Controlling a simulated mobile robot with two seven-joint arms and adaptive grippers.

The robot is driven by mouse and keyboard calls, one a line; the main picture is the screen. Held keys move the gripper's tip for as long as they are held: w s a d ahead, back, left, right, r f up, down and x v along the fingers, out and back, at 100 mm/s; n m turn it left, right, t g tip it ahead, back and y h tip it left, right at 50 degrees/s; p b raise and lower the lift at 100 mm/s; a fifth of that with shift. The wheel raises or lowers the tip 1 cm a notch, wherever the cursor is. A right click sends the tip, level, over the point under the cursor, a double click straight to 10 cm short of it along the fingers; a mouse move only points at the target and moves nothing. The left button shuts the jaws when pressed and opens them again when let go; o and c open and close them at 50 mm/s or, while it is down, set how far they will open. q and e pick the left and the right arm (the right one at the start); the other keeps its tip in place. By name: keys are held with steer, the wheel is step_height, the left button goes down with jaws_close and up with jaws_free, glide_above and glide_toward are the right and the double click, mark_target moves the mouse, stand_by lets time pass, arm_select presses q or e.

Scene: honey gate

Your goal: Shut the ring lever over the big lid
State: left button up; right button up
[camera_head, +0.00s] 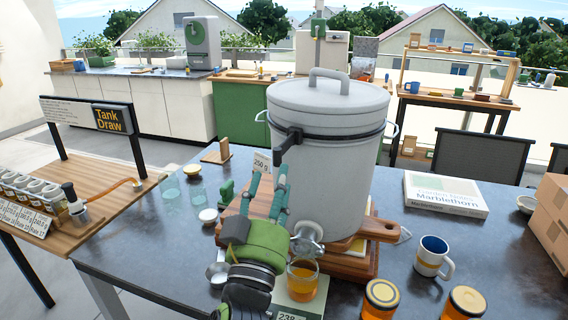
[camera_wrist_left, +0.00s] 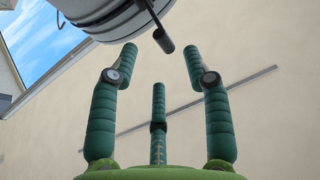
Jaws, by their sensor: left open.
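The big lid (camera_head: 329,93) is grey with a bar handle and sits on the tall grey tank (camera_head: 335,180). A dark ring runs around the tank just under the lid. The black ring lever (camera_head: 288,145) sticks out from the ring at the tank's front left, its end angled away from the wall. In the left wrist view the lever (camera_wrist_left: 163,40) shows just beyond the fingertips, between them. My left gripper (camera_head: 268,170) is open and empty, its green fingers pointing up just below the lever. I cannot tell whether they touch. My right gripper is not in view.
The tank stands on wooden boards (camera_head: 375,229). A honey jar (camera_head: 302,282) stands below its tap, close to my left wrist. A mug (camera_head: 433,258), a book (camera_head: 443,194) and lidded jars (camera_head: 380,299) are to the right. Glasses (camera_head: 170,186) stand left.

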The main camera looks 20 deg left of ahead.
mark_target(279, 162)
arm_select(q)
steer(key=p+x, duration=0.2)
steer(key=x, duration=0.3)
steer(key=shift+w, duration=0.25)
steer(key=shift+w+a+r, duration=0.1)
steer(key=shift+w, duration=0.4)
jaws_close()
